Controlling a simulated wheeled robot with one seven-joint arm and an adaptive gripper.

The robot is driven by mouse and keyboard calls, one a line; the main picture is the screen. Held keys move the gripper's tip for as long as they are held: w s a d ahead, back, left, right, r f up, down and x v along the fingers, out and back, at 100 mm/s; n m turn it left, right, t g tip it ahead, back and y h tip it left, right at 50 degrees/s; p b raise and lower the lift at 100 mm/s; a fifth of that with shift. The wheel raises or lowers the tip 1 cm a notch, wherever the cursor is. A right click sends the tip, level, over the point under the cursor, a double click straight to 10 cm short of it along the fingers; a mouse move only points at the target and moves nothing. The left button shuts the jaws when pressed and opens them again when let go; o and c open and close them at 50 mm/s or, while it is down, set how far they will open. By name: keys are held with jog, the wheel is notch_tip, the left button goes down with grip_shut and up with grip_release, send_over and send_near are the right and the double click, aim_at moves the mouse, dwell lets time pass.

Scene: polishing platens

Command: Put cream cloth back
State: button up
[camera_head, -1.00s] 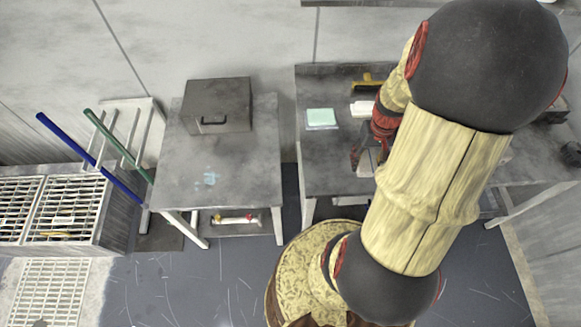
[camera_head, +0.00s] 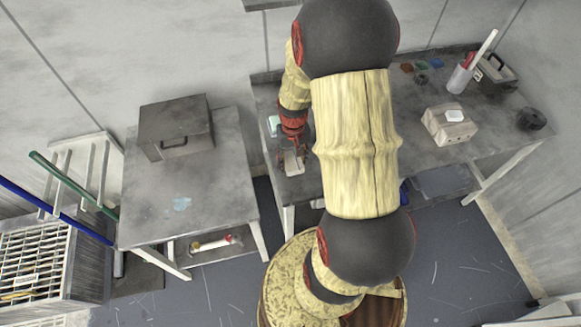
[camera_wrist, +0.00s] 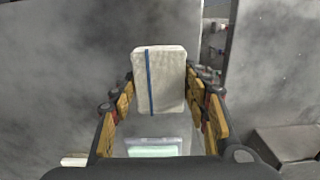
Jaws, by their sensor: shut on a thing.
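My gripper (camera_wrist: 160,100) is shut on the cream cloth (camera_wrist: 168,82), a pale folded pad with a blue stripe down it, held upright between the fingers. In the head view my gripper (camera_head: 291,158) is over the bench, and the pale cloth (camera_head: 292,164) shows at its fingertips, partly hidden. A pale green cloth in a clear tray (camera_wrist: 154,149) lies beyond the fingers in the wrist view. It also shows small in the head view (camera_head: 273,124), just behind my gripper. Whether the cream cloth touches the bench cannot be told.
The bench (camera_head: 408,152) holds a pale box (camera_head: 449,125), a cup with a white stick (camera_head: 461,78), a dark toolbox (camera_head: 496,72) and a black round part (camera_head: 531,119). Left stands a table (camera_head: 214,169) with a dark case (camera_head: 177,128). A gap separates table and bench.

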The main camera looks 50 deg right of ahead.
aim_at(291, 165)
jog(key=shift+w+f, duration=0.15)
jog(key=shift+f, duration=0.15)
jog(key=shift+w+a+f+b, duration=0.15)
jog(key=shift+f+b, duration=0.35)
jog(key=shift+f, duration=0.35)
jog(key=shift+w+d+f+b, duration=0.1)
jog(key=shift+f+b, duration=0.35)
jog(key=shift+f, duration=0.4)
jog(key=shift+f, duration=0.2)
jog(key=o, duration=1.1)
jog(key=shift+r, duration=0.15)
